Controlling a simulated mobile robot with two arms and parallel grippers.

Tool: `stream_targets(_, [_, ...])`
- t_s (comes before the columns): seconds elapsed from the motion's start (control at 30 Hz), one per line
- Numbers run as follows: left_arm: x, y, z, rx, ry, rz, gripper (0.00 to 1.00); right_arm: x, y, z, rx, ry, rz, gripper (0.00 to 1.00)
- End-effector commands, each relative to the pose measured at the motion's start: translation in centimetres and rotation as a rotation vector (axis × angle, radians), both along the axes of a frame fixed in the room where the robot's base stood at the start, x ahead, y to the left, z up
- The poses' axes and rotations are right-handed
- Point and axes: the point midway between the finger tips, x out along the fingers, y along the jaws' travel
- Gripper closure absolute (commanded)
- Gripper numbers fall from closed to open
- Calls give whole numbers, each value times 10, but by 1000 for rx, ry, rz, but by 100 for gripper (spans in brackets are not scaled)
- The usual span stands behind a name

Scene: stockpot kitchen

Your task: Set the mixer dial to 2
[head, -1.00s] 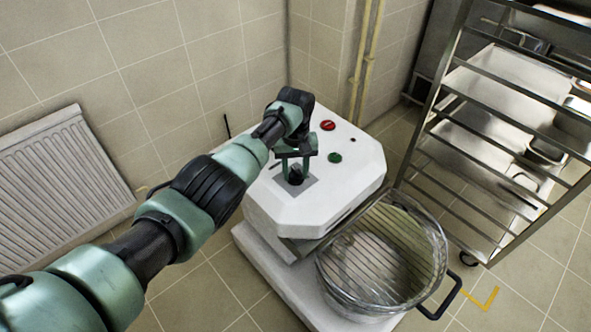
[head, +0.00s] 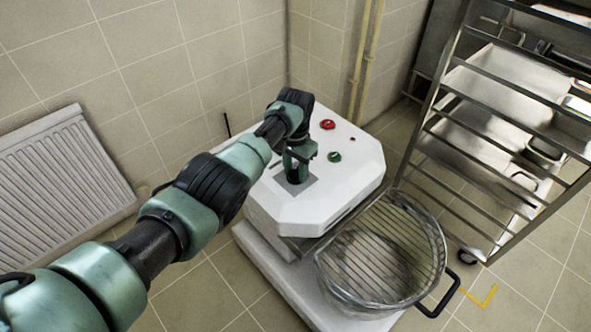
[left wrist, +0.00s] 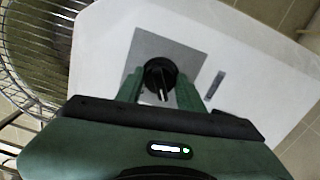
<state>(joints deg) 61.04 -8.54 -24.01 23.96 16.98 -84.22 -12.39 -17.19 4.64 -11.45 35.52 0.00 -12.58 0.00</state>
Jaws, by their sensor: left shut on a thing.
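The mixer (head: 335,205) is a white block with a clipped-corner top. Its black dial (left wrist: 160,76) sits on a grey square plate (left wrist: 196,62) on that top; a pale pointer line on the dial shows in the left wrist view. My left gripper (head: 298,168) reaches down over the dial, and its green fingers (left wrist: 160,92) are shut on the dial from both sides. In the head view the gripper mostly hides the dial. I cannot read any numbers on the plate. My right gripper is not in view.
Red (head: 327,124) and green (head: 334,156) buttons sit on the mixer top close to my gripper. A bowl with a wire guard (head: 385,250) is at the mixer's front. A metal rack (head: 470,150) stands right, a radiator (head: 65,185) left.

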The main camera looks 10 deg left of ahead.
Motion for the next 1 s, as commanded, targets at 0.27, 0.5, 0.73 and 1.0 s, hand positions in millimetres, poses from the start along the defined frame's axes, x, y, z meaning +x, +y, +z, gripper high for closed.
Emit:
stream_targets(0.27, [0,0,0,-1,-1,-48,100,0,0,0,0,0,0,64])
stream_targets(0.5, [0,0,0,0,-1,-51,100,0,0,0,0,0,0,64])
stream_targets(0.73, [0,0,0,0,-1,-51,41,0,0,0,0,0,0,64])
stream_targets(1.0, [0,0,0,1,0,-50,41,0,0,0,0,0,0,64])
